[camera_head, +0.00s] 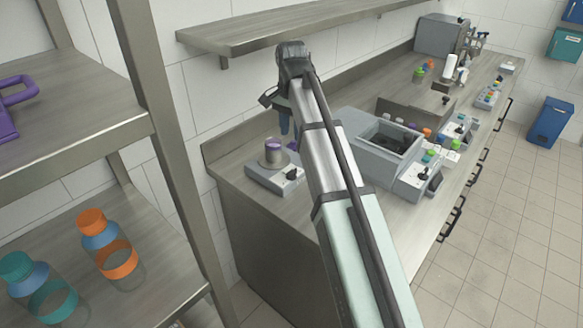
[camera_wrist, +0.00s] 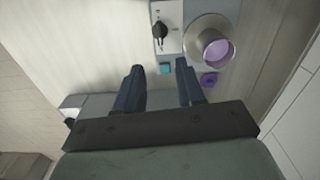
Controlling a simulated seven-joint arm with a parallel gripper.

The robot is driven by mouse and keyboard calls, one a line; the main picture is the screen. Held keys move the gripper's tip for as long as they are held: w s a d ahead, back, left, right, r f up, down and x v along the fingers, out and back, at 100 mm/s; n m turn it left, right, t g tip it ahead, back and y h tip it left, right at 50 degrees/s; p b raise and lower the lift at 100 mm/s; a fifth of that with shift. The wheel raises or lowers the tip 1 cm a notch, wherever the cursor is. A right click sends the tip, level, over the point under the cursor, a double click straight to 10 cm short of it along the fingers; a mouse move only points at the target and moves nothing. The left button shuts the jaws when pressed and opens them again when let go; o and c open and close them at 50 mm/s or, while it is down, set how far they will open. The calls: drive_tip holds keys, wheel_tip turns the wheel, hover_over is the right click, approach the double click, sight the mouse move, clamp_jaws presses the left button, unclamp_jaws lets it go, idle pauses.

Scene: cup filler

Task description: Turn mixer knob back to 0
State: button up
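The mixer (camera_head: 262,180) is a grey box with a round metal holder at the left end of the counter. A purple cup (camera_head: 273,146) stands in the holder; it also shows in the wrist view (camera_wrist: 216,48). The black mixer knob (camera_head: 291,174) is on a light panel beside the holder. In the wrist view the knob (camera_wrist: 160,31) is near the top edge, beyond the fingertips. I cannot read its setting. My gripper (camera_head: 285,122) is above the counter behind the mixer. In the wrist view my gripper (camera_wrist: 160,70) is open, with nothing between its fingers.
A sink-like basin unit (camera_head: 384,140) with a control panel (camera_head: 416,178) stands to the right. A wall shelf (camera_head: 240,35) hangs above. A rack with bottles (camera_head: 108,245) stands left.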

sight(292, 170)
drive_tip(key=shift+m, duration=0.5)
wheel_tip(292, 170, down, 14)
drive_tip(key=shift+r, duration=0.1)
idle(0.5)
clamp_jaws()
